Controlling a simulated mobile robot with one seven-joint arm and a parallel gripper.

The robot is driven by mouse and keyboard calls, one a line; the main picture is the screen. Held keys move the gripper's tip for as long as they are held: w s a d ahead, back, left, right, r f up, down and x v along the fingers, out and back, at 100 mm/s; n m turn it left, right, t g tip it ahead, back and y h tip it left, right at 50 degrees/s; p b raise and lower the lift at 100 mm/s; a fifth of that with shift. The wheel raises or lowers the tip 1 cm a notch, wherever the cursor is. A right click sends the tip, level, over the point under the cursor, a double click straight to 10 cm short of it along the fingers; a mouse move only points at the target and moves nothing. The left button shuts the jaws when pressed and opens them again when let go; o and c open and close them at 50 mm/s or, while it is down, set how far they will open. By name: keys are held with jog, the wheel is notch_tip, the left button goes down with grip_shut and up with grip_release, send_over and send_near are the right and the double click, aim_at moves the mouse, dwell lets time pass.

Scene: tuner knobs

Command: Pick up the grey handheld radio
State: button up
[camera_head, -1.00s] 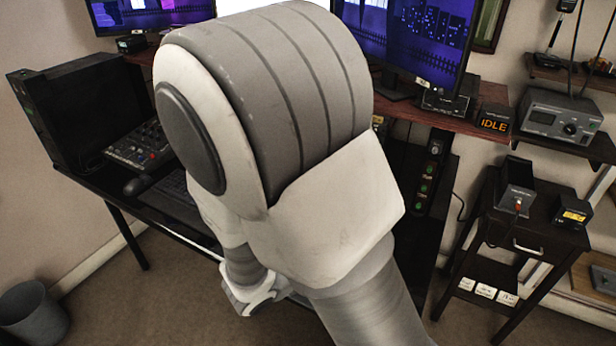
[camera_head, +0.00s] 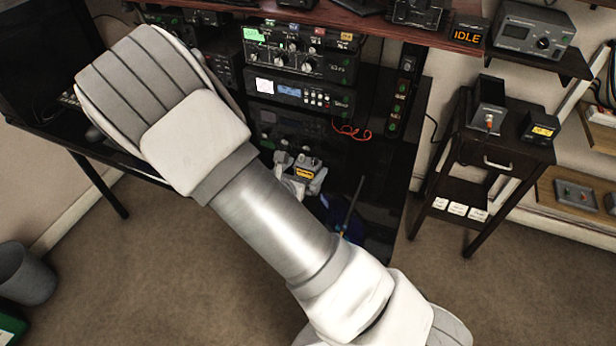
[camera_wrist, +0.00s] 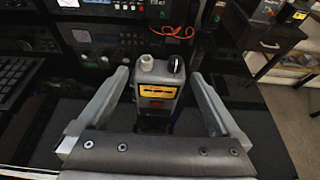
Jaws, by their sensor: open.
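The grey handheld radio (camera_wrist: 158,104) stands upright in the middle of the wrist view. It has a yellow label on its front and a light knob and a dark knob on top. My gripper (camera_wrist: 160,78) is open, with one finger on each side of the radio. Gaps show between the fingers and the radio. In the head view the radio (camera_head: 306,173) shows small, with its yellow label, in front of the black equipment rack. My arm and gripper partly hide that spot, and the radio's base is hard to see.
Rack units (camera_head: 300,95) with knobs and displays stand behind the radio. An orange cable (camera_head: 352,130) hangs from the rack. A dark stick-like item (camera_head: 352,203) stands to the radio's right. A small dark side table (camera_head: 490,150) stands farther right.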

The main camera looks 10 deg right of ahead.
jog(key=shift+b+x, duration=0.35)
jog(key=shift+x, duration=2.75)
jog(key=shift+s+f, duration=0.1)
jog(key=shift+c, duration=0.3)
jog(key=c, duration=1.4)
jog(key=shift+o, duration=0.2)
